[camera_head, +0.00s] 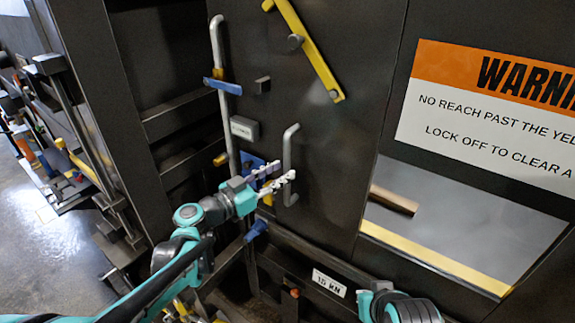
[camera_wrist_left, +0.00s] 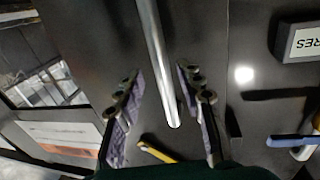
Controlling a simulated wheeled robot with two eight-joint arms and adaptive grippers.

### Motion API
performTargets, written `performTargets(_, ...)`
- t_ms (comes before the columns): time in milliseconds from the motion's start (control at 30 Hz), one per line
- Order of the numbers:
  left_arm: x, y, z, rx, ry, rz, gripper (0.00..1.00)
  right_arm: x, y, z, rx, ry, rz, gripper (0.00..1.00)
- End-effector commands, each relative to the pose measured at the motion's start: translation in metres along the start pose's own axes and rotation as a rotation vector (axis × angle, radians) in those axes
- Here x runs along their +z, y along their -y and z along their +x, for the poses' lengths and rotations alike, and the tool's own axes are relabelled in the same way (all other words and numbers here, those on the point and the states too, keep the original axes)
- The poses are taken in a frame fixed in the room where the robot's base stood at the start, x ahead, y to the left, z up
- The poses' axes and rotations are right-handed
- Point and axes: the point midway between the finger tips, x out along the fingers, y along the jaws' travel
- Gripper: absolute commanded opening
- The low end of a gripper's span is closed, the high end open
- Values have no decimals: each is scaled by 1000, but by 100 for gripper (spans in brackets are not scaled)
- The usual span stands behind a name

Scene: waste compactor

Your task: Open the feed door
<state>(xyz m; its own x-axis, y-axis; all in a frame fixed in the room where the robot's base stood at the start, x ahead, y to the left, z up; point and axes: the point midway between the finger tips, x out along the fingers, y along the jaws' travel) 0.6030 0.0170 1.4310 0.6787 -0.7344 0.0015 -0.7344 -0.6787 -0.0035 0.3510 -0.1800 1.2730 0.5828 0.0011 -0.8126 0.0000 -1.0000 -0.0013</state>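The feed door (camera_head: 335,125) is a dark metal panel and looks shut. A pale vertical bar handle (camera_head: 290,150) stands on its lower left part. My left gripper (camera_head: 284,170) is at the handle's lower half, fingers pointing at the door. In the left wrist view the fingers are apart, and the handle (camera_wrist_left: 158,50) runs between them with a gap on each side. I cannot tell how deep it sits between them. A yellow diagonal bar (camera_head: 312,55) on a round pivot is on the door's upper part. My right gripper is not visible; only part of my right arm shows at the bottom.
Left of the door is a tall grey rod (camera_head: 217,45) with a blue grip (camera_head: 222,86). A small grey label block (camera_head: 244,128) sits beside it. On the right are a warning sign (camera_head: 490,115) and an opening with a yellow lower edge (camera_head: 430,257).

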Motion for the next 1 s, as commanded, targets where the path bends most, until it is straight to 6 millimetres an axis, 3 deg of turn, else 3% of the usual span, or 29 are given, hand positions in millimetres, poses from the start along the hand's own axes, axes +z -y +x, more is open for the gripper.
performTargets(200, 0, 0, 28, 1, 1, -1, 37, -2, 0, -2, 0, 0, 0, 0)
performTargets(533, 0, 0, 34, 0, 1, -1, 37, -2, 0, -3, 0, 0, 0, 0)
performTargets(567, 0, 0, 34, 0, 1, -1, 35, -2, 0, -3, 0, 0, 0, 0)
performTargets(700, 0, 0, 33, 0, 1, -1, 0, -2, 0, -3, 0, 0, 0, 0)
performTargets(1000, 0, 0, 34, 0, 1, -1, 0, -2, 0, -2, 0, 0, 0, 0)
